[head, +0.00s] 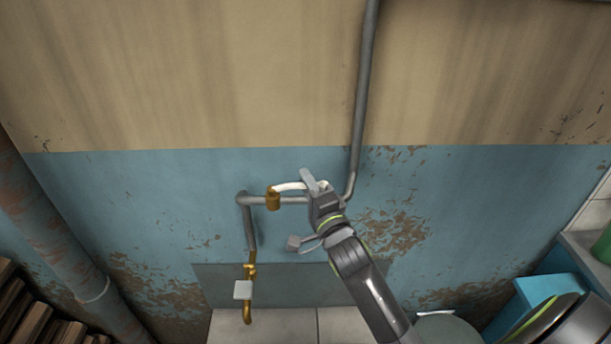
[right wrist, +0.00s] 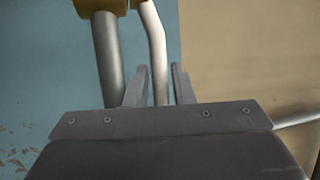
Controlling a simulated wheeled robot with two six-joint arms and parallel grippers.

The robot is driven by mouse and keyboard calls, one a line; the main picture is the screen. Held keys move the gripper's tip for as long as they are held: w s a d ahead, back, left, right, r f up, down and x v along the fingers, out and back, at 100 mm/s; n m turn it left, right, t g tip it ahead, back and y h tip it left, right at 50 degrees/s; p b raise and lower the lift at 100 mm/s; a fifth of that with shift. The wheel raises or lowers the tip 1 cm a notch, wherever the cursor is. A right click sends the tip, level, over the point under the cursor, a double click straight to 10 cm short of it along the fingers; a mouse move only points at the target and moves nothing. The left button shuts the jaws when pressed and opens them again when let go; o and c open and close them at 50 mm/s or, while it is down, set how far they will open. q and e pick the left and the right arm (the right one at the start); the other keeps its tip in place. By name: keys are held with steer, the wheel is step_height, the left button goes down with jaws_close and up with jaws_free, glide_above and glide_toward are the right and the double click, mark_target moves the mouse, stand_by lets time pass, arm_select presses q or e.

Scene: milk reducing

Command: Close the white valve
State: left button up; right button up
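The white valve handle (head: 289,186) is a curved white lever. It extends to the right from a brass valve body (head: 272,201) on the grey wall pipe. My right gripper (head: 312,184) is at the handle's free right end. In the right wrist view, the handle (right wrist: 155,45) runs down from the brass body (right wrist: 103,5) to between the two fingers of my right gripper (right wrist: 160,84). My left gripper is not in view.
A grey pipe (head: 363,95) runs down the wall to the valve pipe. Below left is a brass tap (head: 249,288) with a pale square piece. A thick rusty pipe (head: 58,243) stands at left. A teal box (head: 548,288) is at lower right.

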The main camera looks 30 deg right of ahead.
steer(key=shift+w+r, duration=0.15)
steer(key=shift+w, duration=0.4)
jaws_close()
